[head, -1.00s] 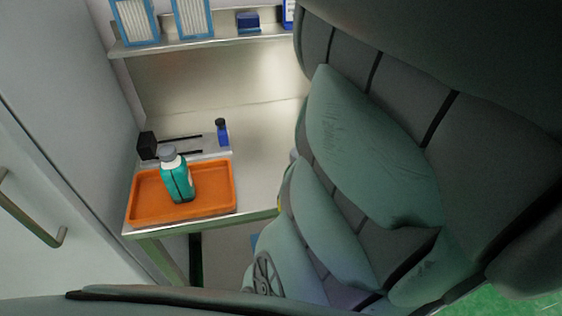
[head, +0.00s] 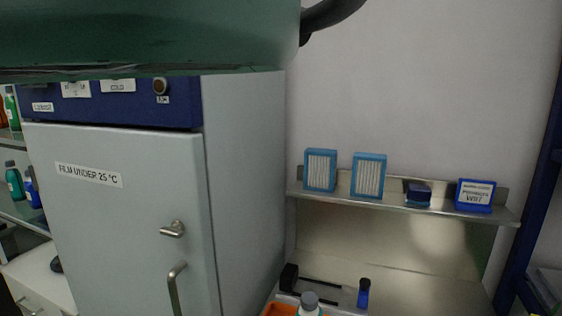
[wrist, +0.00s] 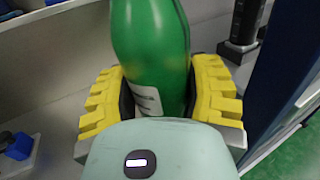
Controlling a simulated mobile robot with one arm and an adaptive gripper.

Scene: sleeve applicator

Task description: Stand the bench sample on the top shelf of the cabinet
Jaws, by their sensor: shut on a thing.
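My gripper (wrist: 160,92) shows in the wrist view, its yellow ribbed fingers shut on a green bottle (wrist: 150,35). The bottle has a white label, partly hidden, and its top is cut off by the frame. In the head view a tall grey cabinet (head: 125,225) stands at the left, its door shut, labelled "FILM UNDER 25 °C". It has a handle (head: 174,290) and a knob or latch (head: 173,229). Its inside is hidden. My gripper and the green bottle are not seen in the head view.
A steel wall shelf (head: 400,206) at the right holds blue-framed filters and blue boxes. On the bench below, a grey-capped bottle (head: 309,303) stands at an orange tray (head: 281,308), beside a small blue bottle (head: 363,293). Open shelves (head: 30,218) with bottles are at far left.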

